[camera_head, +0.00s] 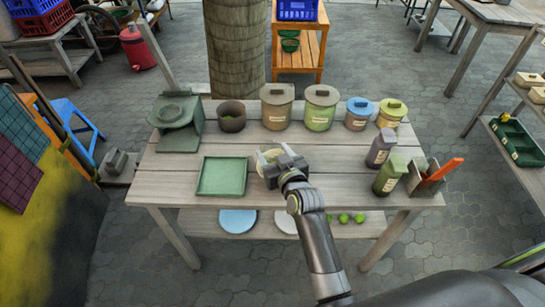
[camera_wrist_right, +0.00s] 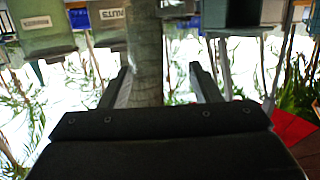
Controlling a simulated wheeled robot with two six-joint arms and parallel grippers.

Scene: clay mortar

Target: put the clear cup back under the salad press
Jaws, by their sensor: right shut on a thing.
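The dark green salad press (camera_head: 178,120) stands at the table's back left corner, with a round top part. My right gripper (camera_head: 277,157) is over the middle of the table, to the right of the press. It is shut on a pale, partly see-through thing that I take for the clear cup (camera_head: 262,160), largely hidden by the gripper. In the right wrist view, the fingers (camera_wrist_right: 162,85) stand apart and the tree trunk shows between them; no cup outline is clear there. My left gripper is not in view.
A green square tray (camera_head: 222,190) lies left of the gripper. A brown bowl (camera_head: 232,116) stands between the press and several lidded canisters (camera_head: 277,107) at the back. Dark jars (camera_head: 380,148) and a utensil box (camera_head: 423,176) stand at the right. The front strip of the table is clear.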

